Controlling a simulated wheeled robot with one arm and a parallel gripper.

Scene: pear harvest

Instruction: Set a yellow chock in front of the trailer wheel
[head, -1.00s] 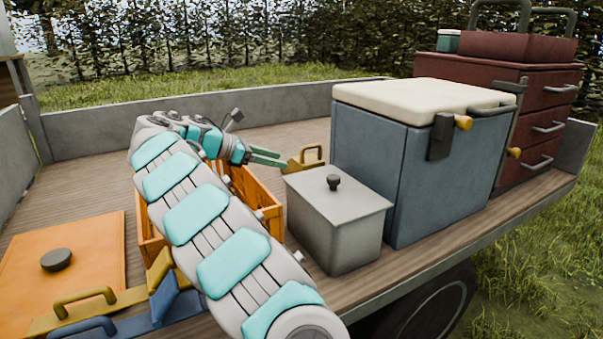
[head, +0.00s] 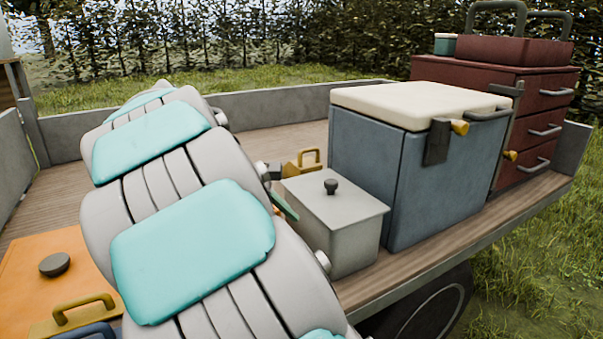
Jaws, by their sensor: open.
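A yellow chock (head: 303,163) with a loop handle sits on the trailer bed behind the grey lidded box. The trailer wheel (head: 432,312) shows dark below the bed edge at the bottom right. My gripper (head: 284,206) is mostly hidden behind my large arm.
The grey box (head: 335,225) and the blue cooler (head: 400,180) stand at the bed's near edge. A red drawer cabinet (head: 545,115) stands farther right. An orange lidded case (head: 40,265) and a blue handled piece (head: 88,331) lie lower left. Grass (head: 560,260) is clear at right.

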